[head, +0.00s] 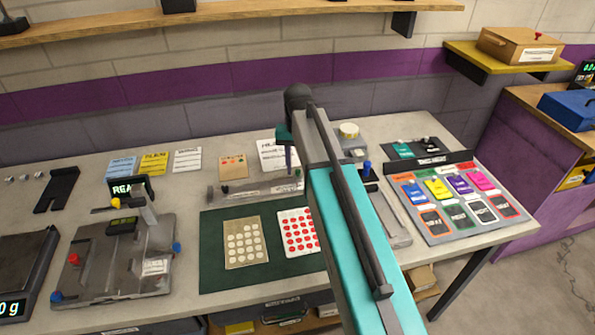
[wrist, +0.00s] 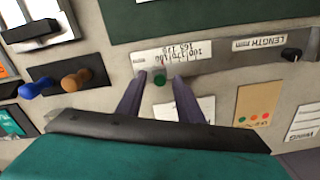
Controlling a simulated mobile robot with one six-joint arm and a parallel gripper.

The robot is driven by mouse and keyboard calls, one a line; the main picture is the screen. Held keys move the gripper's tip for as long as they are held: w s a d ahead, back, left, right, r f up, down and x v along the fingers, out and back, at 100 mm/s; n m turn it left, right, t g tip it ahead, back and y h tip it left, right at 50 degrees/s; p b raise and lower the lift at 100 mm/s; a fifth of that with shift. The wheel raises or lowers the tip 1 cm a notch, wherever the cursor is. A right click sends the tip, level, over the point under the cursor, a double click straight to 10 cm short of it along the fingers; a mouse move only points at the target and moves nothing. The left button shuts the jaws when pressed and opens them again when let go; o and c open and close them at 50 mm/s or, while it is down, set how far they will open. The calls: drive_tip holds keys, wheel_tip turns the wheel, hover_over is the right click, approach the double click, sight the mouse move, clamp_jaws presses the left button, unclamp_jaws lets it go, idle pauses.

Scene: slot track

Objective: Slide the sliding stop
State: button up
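The slot track (head: 245,188) is a grey rail behind the green mat, with a black knob (head: 223,189) near its left end. In the wrist view, where the track (wrist: 225,67) looks turned around, that black knob (wrist: 291,54) is at the right. A green knob (wrist: 159,80), seemingly the sliding stop's, is by the numbered scale (wrist: 165,53). My gripper (wrist: 159,77) is open, its two dark fingers apart on either side of the green knob, with gaps visible. In the head view my gripper (head: 289,160) points down at the track's right part, and my arm hides what lies beyond.
The green mat (head: 213,255) with dotted cards lies in front of the track. A dotted card (head: 233,167) and a white sheet (head: 272,155) are behind it. Blue (wrist: 35,89) and brown (wrist: 75,81) knobs stand beside it. A grey fixture (head: 100,265) stands at left.

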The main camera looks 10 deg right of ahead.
drive_tip(key=shift+f, duration=0.2)
clamp_jaws()
